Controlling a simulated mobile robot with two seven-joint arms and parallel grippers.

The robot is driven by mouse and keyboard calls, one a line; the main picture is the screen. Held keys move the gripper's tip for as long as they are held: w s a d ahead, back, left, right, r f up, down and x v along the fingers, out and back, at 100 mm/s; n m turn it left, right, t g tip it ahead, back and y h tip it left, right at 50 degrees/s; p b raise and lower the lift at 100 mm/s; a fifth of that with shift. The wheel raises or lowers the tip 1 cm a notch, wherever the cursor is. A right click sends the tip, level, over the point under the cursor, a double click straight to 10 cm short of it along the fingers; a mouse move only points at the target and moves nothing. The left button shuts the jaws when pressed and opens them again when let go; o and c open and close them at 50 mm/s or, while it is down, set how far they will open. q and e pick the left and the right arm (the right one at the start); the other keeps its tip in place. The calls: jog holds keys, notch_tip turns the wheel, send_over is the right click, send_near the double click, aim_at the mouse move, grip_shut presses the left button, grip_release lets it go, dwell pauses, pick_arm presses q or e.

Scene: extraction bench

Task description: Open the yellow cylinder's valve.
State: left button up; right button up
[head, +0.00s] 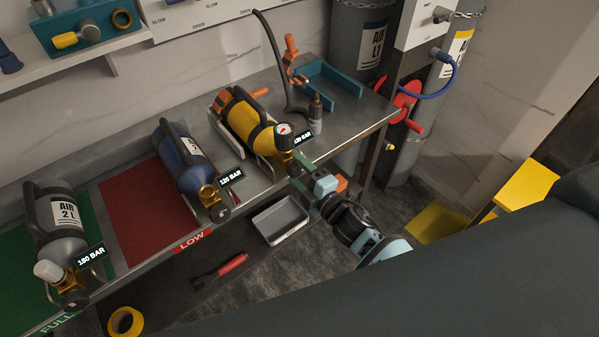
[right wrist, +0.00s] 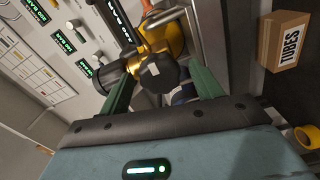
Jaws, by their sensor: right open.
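The yellow cylinder (head: 246,118) lies in a cradle on the grey bench, its valve end toward the front edge. A round gauge (head: 284,130) and a small BAR label (head: 303,137) sit at that end. My right gripper (head: 298,168) is at the valve end, and hides part of the valve in the head view. In the right wrist view its green fingers (right wrist: 164,88) are open, one on each side of a dark valve knob (right wrist: 160,74) with a pale mark. I cannot tell whether they touch it. Brass valve body (right wrist: 165,42) shows behind the knob. My left gripper is not in view.
A blue cylinder (head: 183,158) lies on the red mat (head: 133,221), and a grey one (head: 59,222) on the green mat (head: 17,268). A grey tray (head: 281,220) and red-handled tool (head: 233,264) lie below the bench. A hose (head: 274,52) stands behind the yellow cylinder.

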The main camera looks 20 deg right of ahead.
jog(key=shift+s, duration=0.1)
jog(key=v, duration=0.7)
jog(key=shift+s+d, duration=0.15)
jog(key=shift+s, duration=0.15)
jog(key=s+f+m+g+h, duration=0.1)
jog(key=s+f+m+g, duration=0.1)
jog(key=s+f+m, duration=0.3)
jog(key=s+d+f+m+g+h, duration=0.1)
jog(key=s+f+m+g, duration=0.2)
jog(key=s, duration=1)
jog(key=s+f+m+g+h, duration=0.2)
jog(key=s+f+m+g, duration=0.1)
jog(key=s+f+m, duration=0.4)
jog(key=s+m, duration=0.2)
jog(key=shift+s+d+f+m, duration=0.2)
jog(key=shift+s+d+m, duration=0.1)
jog(key=shift+m, duration=0.1)
